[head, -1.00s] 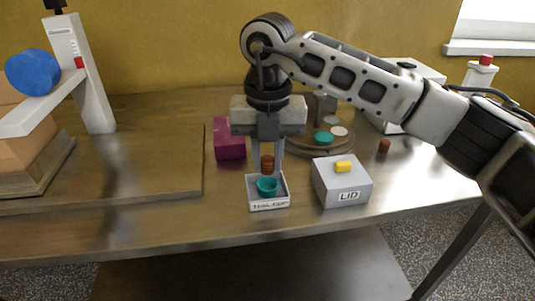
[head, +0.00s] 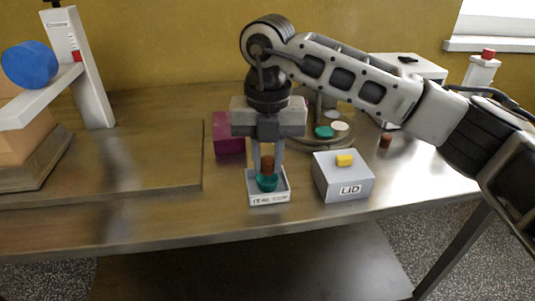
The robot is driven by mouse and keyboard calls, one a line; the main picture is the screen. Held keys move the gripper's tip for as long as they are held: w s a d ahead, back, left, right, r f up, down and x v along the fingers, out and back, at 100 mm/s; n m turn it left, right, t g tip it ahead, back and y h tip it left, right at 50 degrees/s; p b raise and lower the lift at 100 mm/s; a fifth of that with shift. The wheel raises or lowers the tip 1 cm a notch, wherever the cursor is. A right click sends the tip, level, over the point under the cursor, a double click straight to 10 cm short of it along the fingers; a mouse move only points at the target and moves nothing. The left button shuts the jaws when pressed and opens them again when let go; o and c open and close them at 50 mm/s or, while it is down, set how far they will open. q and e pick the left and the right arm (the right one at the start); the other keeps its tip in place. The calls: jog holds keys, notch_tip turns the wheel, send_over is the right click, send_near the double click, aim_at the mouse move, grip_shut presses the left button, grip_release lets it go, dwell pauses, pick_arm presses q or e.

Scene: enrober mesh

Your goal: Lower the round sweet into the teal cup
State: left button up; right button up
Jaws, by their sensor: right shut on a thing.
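The round sweet is brown (head: 267,164) and sits between the fingertips of my right gripper (head: 267,160). The gripper points straight down and is shut on the sweet. The teal cup (head: 267,183) stands in a small white tray (head: 270,200) with a printed label, directly below the gripper. The sweet's lower part is at the cup's mouth; I cannot tell whether it touches the cup. My left gripper is not in view.
A grey box labelled LID (head: 343,182) with a yellow piece on top stands right of the tray. A magenta block (head: 228,138) is behind left. A round stand (head: 335,142) with discs is behind. Another brown piece (head: 386,140) lies at the right.

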jog(key=shift+f+b, duration=0.7)
jog(key=shift+f, duration=0.3)
dwell(0.3)
jog(key=o, duration=0.9)
jog(key=shift+c, duration=0.2)
